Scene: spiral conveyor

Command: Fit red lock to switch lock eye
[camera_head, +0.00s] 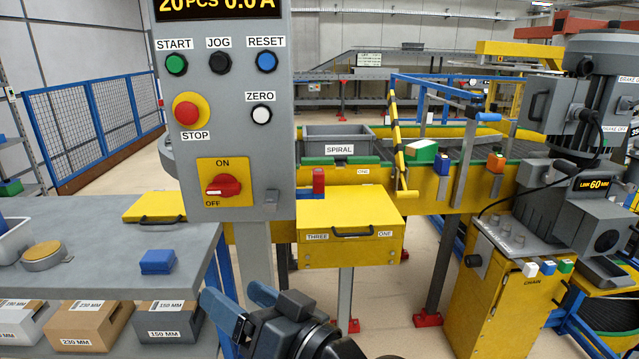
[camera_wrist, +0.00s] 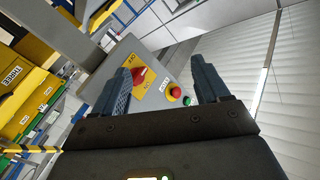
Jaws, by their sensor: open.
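The red rotary switch (camera_head: 224,187) sits on a yellow plate marked ON and OFF on the grey control box (camera_head: 233,120). It also shows in the wrist view (camera_wrist: 139,75), between my fingers in the picture. A small grey bracket (camera_head: 269,201), possibly the lock eye, is right of the plate. A small red upright object (camera_head: 318,182), possibly the red lock, stands just right of the control box, by the yellow box; I cannot make out a shackle. My gripper (camera_head: 243,303) is open and empty, low in front of the box; it also shows in the wrist view (camera_wrist: 161,72).
A yellow box (camera_head: 348,228) marked THREE and ONE stands right of the control post. A grey bench (camera_head: 100,240) with a blue block (camera_head: 157,262) is at left. The yellow conveyor side (camera_head: 425,188) and a yellow cabinet (camera_head: 506,300) are at right.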

